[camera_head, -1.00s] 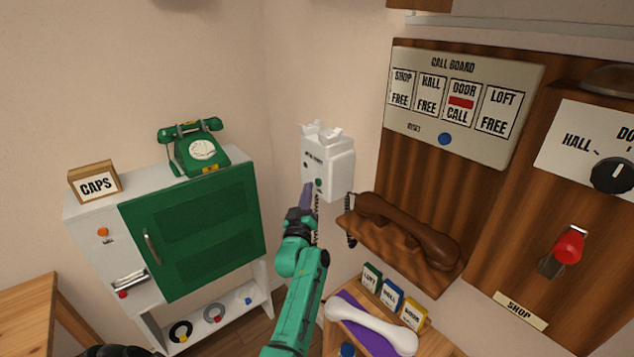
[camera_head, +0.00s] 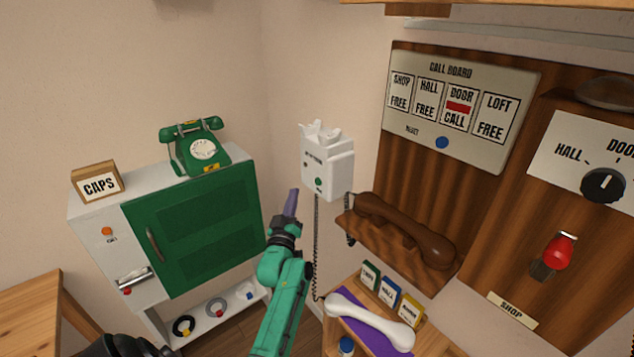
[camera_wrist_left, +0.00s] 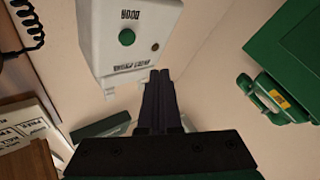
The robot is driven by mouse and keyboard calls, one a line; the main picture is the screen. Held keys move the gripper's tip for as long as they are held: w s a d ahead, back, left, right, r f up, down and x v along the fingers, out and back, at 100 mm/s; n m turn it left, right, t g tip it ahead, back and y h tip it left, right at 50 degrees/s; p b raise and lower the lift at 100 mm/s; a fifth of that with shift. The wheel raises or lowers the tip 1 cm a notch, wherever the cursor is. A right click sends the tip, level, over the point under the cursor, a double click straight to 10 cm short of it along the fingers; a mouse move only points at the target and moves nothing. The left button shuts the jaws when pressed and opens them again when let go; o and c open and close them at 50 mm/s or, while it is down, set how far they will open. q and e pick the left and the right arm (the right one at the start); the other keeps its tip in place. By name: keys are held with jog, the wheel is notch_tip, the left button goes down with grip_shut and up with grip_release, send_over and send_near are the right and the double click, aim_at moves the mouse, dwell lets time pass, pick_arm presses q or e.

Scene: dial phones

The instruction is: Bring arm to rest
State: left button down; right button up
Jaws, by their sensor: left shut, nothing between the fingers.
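My left gripper (camera_head: 292,203), on the green arm, has its dark fingers together and empty. It points up, below and left of the white wall phone (camera_head: 328,165), with a gap between them. In the left wrist view the closed fingertips (camera_wrist_left: 158,78) show below the white phone box (camera_wrist_left: 130,35) and its round green button. The white phone's cradle is empty. Its cord hangs down to a white handset (camera_head: 370,323) lying on a purple mat on the shelf. My right gripper is not in view.
A brown handset (camera_head: 410,228) rests on a wooden wall shelf at right, under the call board (camera_head: 460,105). A green dial phone (camera_head: 197,148) and a CAPS box (camera_head: 98,182) stand on the cabinet (camera_head: 92,220) at left. Open space lies between cabinet and handset shelf.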

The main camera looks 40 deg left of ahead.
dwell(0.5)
pick_arm(q)
jog(key=s+d+f+m+g+h, duration=0.3)
jog(key=d+f+m+h, duration=0.15)
jog(key=d, duration=0.25)
jog(key=s+d+f+m+g+h, duration=0.2)
jog(key=d+f+m+g+h, duration=0.15)
jog(key=d+f, duration=0.2)
jog(key=s+d+f+m+g+h, duration=0.1)
jog(key=s+d+f+m+g, duration=0.15)
jog(key=s, duration=0.45)
jog(key=s+d+f+m+g, duration=0.1)
jog(key=s+d+g, duration=0.25)
jog(key=s, duration=0.35)
jog(key=s+d+f+m+g+h, duration=0.1)
jog(key=s+d+f+g, duration=0.15)
jog(key=s, duration=0.45)
notch_tip(320, 180, down, 20)
jog(key=f+g, duration=0.1)
jog(key=g, duration=0.1)
jog(key=s+a+f+g, duration=0.1)
jog(key=s+a+f, duration=0.2)
jog(key=s+f, duration=1.2)
jog(key=s, duration=0.3)
jog(key=shift+s+f+m+y, duration=0.15)
jog(key=shift+f+m+y, duration=0.15)
jog(key=shift+f+m, duration=0.05)
